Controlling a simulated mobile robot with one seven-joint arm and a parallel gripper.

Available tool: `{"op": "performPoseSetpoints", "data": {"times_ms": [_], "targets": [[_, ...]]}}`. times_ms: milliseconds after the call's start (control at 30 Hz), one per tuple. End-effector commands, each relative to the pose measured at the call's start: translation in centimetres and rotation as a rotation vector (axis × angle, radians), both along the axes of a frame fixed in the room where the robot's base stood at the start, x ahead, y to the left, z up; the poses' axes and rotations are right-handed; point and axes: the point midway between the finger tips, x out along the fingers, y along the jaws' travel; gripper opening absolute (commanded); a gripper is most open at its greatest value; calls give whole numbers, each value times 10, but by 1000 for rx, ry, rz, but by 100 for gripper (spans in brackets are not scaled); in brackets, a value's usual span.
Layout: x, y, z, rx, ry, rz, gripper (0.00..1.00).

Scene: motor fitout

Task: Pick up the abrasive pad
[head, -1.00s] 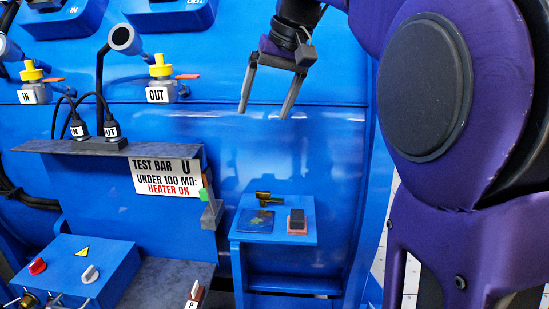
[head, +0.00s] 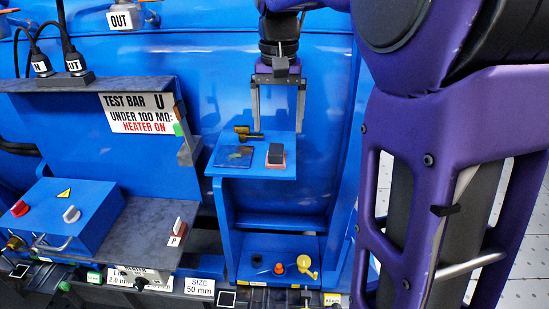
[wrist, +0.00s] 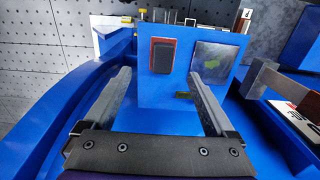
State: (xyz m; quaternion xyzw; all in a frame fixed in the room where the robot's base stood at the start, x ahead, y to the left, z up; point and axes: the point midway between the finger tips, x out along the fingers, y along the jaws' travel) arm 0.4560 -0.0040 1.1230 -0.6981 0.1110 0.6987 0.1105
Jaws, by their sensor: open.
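A small block with a dark top on a reddish base, which looks like the abrasive pad (head: 276,155), lies on the upper blue shelf (head: 225,172). In the wrist view the pad (wrist: 162,55) lies beyond the fingertips, roughly in line with the gap between them. My gripper (head: 278,128) is open and empty, pointing down, above and behind the pad in the head view. The fingers (wrist: 160,75) are apart from the pad. A flat dark square (head: 233,157) with a yellow-green mark lies left of the pad.
A brass-coloured fitting (head: 247,133) lies at the back of the shelf. A dark bench with a "TEST BAR" sign (head: 137,113) stands to the left. A lower blue shelf (head: 245,268) holds small parts, including a yellow one (head: 307,266). A blue wall rises behind.

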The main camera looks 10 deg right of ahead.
Motion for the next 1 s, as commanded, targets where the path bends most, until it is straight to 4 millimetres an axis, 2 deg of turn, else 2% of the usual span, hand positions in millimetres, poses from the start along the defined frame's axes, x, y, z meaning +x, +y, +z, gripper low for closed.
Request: {"op": "performPoseSetpoints", "data": {"times_ms": [100,267,500,600,867,1000], "targets": [[0,0,-14,0,1,0,90],[0,1,-23,0,0,0,90],[1,4,-59,0,1,0,90],[1,4,-68,0,1,0,90],[1,4,-70,1,-1,0,90],[1,4,-69,1,-1,0,68]]}}
